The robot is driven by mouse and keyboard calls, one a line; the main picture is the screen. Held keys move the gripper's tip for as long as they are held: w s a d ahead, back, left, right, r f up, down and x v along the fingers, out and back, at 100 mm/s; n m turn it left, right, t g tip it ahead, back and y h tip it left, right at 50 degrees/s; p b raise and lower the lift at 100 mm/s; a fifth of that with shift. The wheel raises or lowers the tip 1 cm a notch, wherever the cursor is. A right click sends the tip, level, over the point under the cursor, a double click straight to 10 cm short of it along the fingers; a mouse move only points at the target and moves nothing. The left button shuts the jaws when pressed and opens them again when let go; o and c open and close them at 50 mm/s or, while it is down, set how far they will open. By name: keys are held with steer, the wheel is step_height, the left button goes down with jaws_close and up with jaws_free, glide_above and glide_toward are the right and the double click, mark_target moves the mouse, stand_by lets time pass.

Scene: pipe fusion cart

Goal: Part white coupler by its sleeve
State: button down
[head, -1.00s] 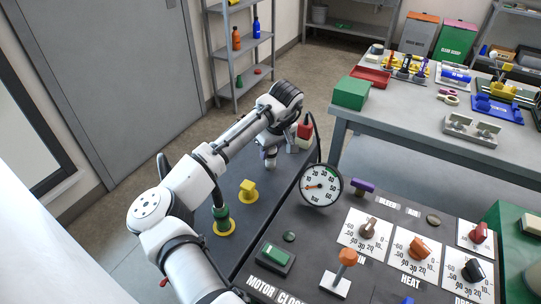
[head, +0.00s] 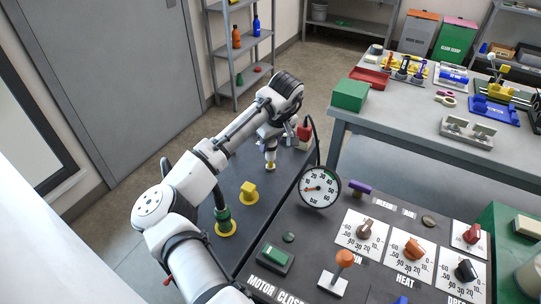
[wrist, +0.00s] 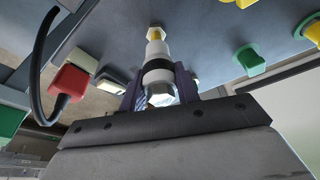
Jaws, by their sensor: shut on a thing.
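The white coupler (wrist: 157,52) stands out from the dark cart top in the wrist view, with a brass-coloured hex piece (wrist: 155,33) at its far end. A black band (wrist: 157,72) runs around it and a shiny metal hex end (wrist: 161,97) faces the camera. My gripper (wrist: 158,84) has its purple fingers on both sides of the coupler near the black band and is shut on it. In the head view, my gripper (head: 270,137) is above the coupler (head: 270,154), whose lower end has yellow at the cart top. I cannot tell whether the coupler's halves are apart.
A red connector (head: 304,131) with a black cable is close on the right of my gripper. A yellow knob (head: 249,190) and a green post on a yellow base (head: 223,220) stand nearer. The dial gauge (head: 320,187) and control panel are to the right.

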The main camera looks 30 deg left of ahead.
steer(key=shift+r+p, duration=0.75)
steer(key=shift+r, duration=0.4)
steer(key=shift+s, duration=0.1)
